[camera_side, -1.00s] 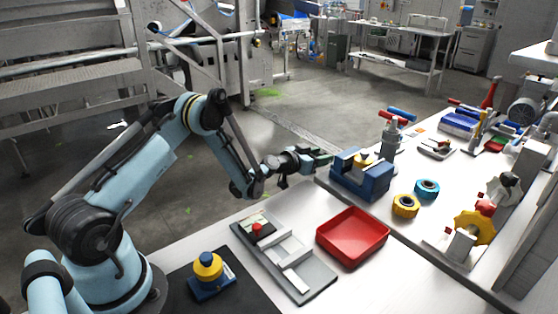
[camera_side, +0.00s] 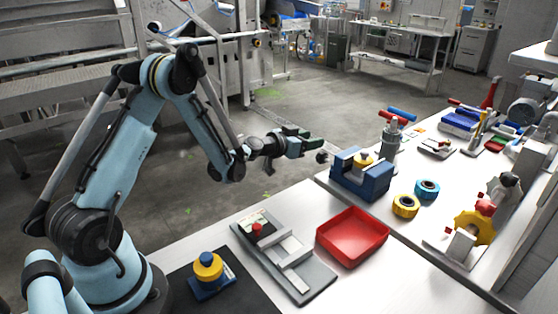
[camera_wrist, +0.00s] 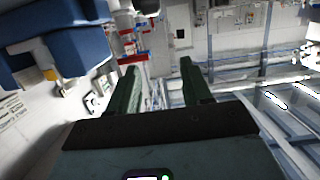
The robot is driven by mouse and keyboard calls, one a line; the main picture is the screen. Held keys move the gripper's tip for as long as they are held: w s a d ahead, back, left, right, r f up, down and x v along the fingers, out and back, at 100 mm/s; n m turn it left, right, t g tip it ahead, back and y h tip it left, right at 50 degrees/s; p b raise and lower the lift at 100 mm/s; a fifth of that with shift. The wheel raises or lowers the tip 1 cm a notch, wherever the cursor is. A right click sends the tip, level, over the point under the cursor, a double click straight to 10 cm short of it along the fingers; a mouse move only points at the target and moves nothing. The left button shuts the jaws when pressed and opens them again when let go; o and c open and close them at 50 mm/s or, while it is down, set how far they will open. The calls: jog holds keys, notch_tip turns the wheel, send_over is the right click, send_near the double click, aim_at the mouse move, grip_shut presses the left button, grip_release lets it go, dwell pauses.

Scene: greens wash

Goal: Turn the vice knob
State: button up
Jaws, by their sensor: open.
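The blue vice (camera_side: 376,184) stands at the table's far left edge, with a yellow piece (camera_side: 363,161) between its jaws. A small dark round knob (camera_side: 321,157) sits off the vice's left side. My gripper (camera_side: 315,140) is open and empty, just above and left of this knob, apart from it. In the wrist view, my two green fingers (camera_wrist: 160,82) are spread with nothing between them. Part of the blue vice (camera_wrist: 75,45) fills the upper left there. I cannot make out the knob in the wrist view.
A grey post with red and blue handles (camera_side: 389,137) stands behind the vice. A yellow ring (camera_side: 405,206) and blue ring (camera_side: 427,188) lie to its right. A red tray (camera_side: 353,237) and a grey fixture plate (camera_side: 300,285) lie nearer. Open air surrounds my gripper's left side.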

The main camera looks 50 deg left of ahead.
jog(key=shift+r, duration=0.3)
jog(key=g, duration=0.2)
send_near(318, 157)
jog(key=x, duration=1.1)
jog(key=shift+w, duration=0.45)
jog(key=shift+c, duration=0.3)
grip_shut()
